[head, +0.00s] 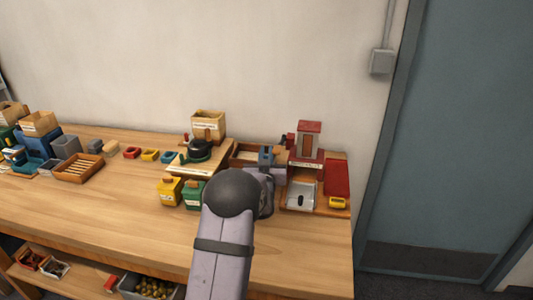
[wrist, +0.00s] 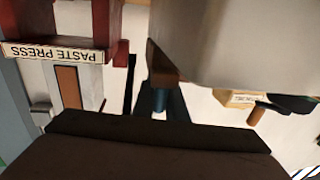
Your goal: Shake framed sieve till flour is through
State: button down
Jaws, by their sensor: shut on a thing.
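My gripper (head: 266,158) is at the right part of the table, at the wooden-framed box (head: 236,158) that looks like the framed sieve. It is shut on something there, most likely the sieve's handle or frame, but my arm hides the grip. Pale material shows inside the frame; I cannot tell whether it is flour or mesh. In the wrist view a brown wooden piece (wrist: 158,66) and dark blue parts show near the middle. A broad dark brown shape fills the bottom of that view.
The red paste press (head: 309,140) stands just right of my gripper; its label (wrist: 58,53) is upside down in the wrist view. A metal tray (head: 300,194) lies in front of it. Yellow (head: 169,190) and green (head: 193,193) containers stand left. The table front is clear.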

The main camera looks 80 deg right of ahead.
jog(key=shift+a+f+b, duration=0.1)
jog(key=shift+a+b, duration=0.3)
jog(key=shift+a, duration=0.85)
jog(key=c, duration=1.8)
grip_release()
jog(key=shift+o, duration=0.2)
jog(key=s+a+b, duration=0.1)
jog(key=a+b, duration=0.1)
jog(key=a, duration=0.5)
